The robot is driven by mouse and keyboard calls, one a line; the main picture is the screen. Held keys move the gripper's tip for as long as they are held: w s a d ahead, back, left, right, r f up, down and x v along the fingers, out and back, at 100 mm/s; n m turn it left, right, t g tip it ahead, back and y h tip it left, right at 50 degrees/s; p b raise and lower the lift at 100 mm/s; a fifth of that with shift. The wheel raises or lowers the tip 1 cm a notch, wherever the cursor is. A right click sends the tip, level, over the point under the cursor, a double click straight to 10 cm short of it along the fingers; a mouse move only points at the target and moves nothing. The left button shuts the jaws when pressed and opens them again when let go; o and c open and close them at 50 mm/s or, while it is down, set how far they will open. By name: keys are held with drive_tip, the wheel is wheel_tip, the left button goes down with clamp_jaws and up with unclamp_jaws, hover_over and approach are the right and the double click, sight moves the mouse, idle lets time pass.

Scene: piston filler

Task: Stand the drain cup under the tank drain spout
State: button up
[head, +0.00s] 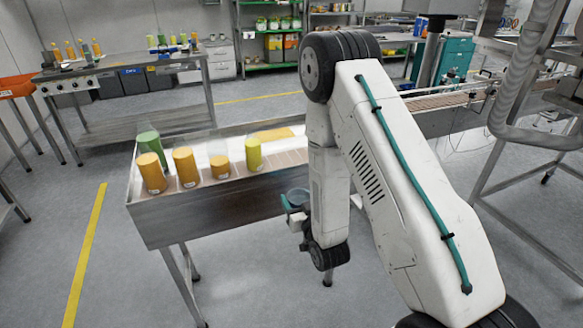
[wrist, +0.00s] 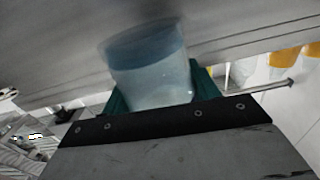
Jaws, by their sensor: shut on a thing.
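The drain cup (wrist: 150,72) is a translucent bluish cup with a darker blue band at its wide end. It is held between the green fingers of my gripper (wrist: 160,95) in the wrist view and looks slightly tilted there. In the head view the cup (head: 298,196) shows small beside the front side of the steel conveyor table, with my gripper (head: 290,208) around it, partly hidden by my arm. I cannot make out the tank drain spout in either view.
A steel conveyor table (head: 205,218) carries a green bottle (head: 150,147) and several orange and yellow containers. A grey curved hose (head: 505,115) and steel frame stand at the right. A workbench (head: 130,72) is at the back left. Floor at the front left is clear.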

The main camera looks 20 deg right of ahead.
drive_tip(key=d+r, duration=0.3)
drive_tip(key=r, duration=2.1)
drive_tip(key=w+a+f, duration=0.2)
drive_tip(key=w+a, duration=0.1)
drive_tip(key=w, duration=0.4)
drive_tip(key=w+a+f, duration=0.2)
drive_tip(key=w+a, duration=0.1)
drive_tip(key=w, duration=0.5)
drive_tip(key=shift+a+f, duration=0.15)
drive_tip(key=shift+f, duration=0.2)
drive_tip(key=shift+f, duration=0.55)
drive_tip(key=o, duration=1)
drive_tip(key=shift+s, duration=0.1)
drive_tip(key=shift+f, duration=0.15)
